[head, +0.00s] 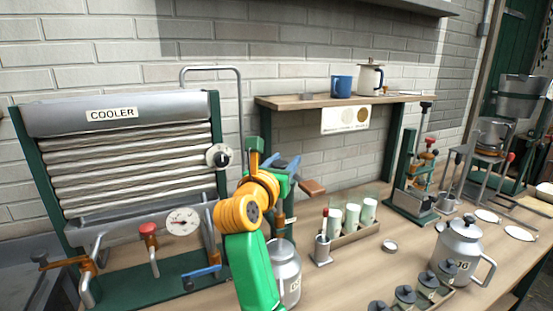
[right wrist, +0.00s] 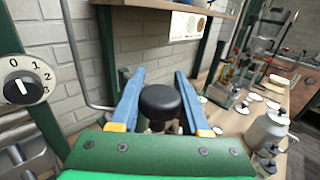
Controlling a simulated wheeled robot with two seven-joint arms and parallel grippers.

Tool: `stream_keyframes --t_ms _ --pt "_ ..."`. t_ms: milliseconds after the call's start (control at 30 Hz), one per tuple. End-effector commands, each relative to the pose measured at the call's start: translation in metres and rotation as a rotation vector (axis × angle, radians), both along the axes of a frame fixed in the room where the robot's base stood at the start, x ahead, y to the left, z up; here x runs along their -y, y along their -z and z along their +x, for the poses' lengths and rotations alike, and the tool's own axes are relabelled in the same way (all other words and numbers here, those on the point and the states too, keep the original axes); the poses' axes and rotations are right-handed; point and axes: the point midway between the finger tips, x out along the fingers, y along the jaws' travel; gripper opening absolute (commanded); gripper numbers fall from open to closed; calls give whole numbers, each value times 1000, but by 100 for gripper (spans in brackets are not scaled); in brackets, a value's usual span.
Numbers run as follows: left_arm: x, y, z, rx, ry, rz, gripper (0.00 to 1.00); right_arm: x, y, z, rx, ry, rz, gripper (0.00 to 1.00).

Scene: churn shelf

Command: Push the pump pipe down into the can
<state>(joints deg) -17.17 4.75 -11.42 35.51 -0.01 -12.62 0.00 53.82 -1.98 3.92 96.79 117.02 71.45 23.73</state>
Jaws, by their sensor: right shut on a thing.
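My right gripper (head: 288,165) is at the middle of the head view, its blue fingers above a grey metal can (head: 287,275). In the right wrist view the fingers (right wrist: 158,98) are closed around a part with a round black knob (right wrist: 160,101) on top. I cannot tell whether that part is the pump pipe. A bent metal pipe (head: 241,110) rises beside the cooler and arches left; it also shows in the right wrist view (right wrist: 73,45). The pipe's lower end and the can's mouth are hidden behind my arm. My left gripper is not in view.
The cooler (head: 112,114) stands left. A wooden shelf (head: 290,102) with a blue mug (head: 341,87) is behind the gripper. A rack of white-filled bottles (head: 347,234) and a lidded jug (head: 458,250) stand right. Some bench is clear between them.

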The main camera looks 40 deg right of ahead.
Motion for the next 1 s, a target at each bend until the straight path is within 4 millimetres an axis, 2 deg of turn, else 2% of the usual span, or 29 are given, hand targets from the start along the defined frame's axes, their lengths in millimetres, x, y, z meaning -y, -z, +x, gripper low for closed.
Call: stream_keyframes --t_ms 33,300,500,900,933,1000 --pt "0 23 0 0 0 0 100 -1 27 1 -2 -4 3 0" --pt "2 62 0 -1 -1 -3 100 -1 75 1 -2 -3 3 0" --pt "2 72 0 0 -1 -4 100 -1 87 0 -1 -3 2 0" --pt "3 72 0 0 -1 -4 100 -1 91 1 -7 -1 7 0" --pt "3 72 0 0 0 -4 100 -1 91 1 -8 -1 7 48" --pt "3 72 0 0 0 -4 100 -1 91 1 -6 -1 7 67"
